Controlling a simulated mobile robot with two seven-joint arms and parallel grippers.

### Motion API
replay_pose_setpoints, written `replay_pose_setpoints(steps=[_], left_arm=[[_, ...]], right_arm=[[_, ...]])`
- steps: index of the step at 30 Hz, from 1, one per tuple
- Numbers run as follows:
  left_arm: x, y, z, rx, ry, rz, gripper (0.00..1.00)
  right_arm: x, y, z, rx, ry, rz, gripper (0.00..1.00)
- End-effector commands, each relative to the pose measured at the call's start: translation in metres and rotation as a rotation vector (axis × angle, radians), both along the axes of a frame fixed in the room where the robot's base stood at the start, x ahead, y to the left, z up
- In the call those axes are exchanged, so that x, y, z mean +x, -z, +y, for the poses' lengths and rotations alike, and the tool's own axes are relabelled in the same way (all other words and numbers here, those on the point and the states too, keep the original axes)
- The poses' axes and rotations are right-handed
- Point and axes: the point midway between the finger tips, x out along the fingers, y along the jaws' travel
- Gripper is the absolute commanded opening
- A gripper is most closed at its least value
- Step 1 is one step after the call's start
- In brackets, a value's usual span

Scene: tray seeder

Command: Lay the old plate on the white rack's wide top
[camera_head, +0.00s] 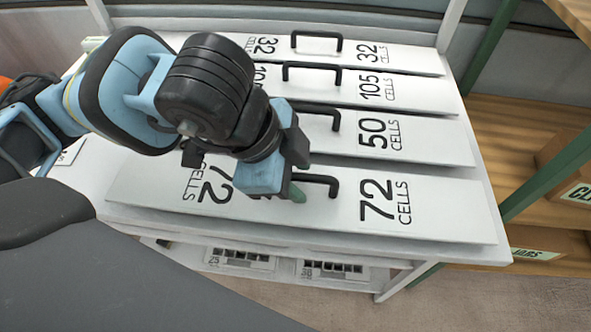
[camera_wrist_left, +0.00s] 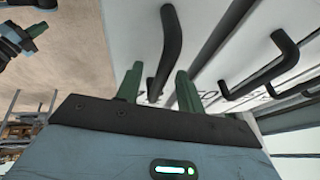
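Several white plates with black handles lie side by side on the white rack's top (camera_head: 480,205). The nearest is the 72 CELLS plate (camera_head: 330,212); which plate is the old one is not marked. My left gripper (camera_head: 297,190) is low over the 72 plate, at the left end of its handle (camera_head: 322,180). In the left wrist view its two green fingers (camera_wrist_left: 158,88) stand apart, with the black handle (camera_wrist_left: 170,45) showing between them; I cannot tell whether they touch it. My right gripper (camera_wrist_left: 30,35) shows partly at the upper left of that view, its opening unclear.
Behind lie the 50 plate (camera_head: 435,143), the 105 plate (camera_head: 420,95) and the 32 plate (camera_head: 410,60). Cell trays (camera_head: 240,259) sit on a lower shelf. A wooden shelf unit with green posts (camera_head: 548,175) stands close at the right.

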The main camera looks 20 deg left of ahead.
Motion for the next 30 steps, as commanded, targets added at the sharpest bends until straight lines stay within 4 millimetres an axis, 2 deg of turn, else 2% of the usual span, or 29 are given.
replay_pose_setpoints(steps=[6,15,21,30], left_arm=[[-0.001,-0.002,0.001,0.002,-0.001,0.001,0.38],[-0.013,-0.046,0.016,0.000,0.000,-0.004,0.38],[-0.020,-0.066,0.023,-0.001,-0.001,-0.002,0.38],[-0.022,-0.071,0.025,0.001,0.000,0.000,0.38]], right_arm=[[0.002,-0.001,0.000,-0.001,0.000,-0.002,0.00],[0.009,-0.006,0.001,0.002,0.005,-0.017,0.00],[0.009,-0.008,0.002,0.004,0.008,-0.019,0.00],[0.007,-0.007,0.002,0.004,0.009,-0.015,0.00]])
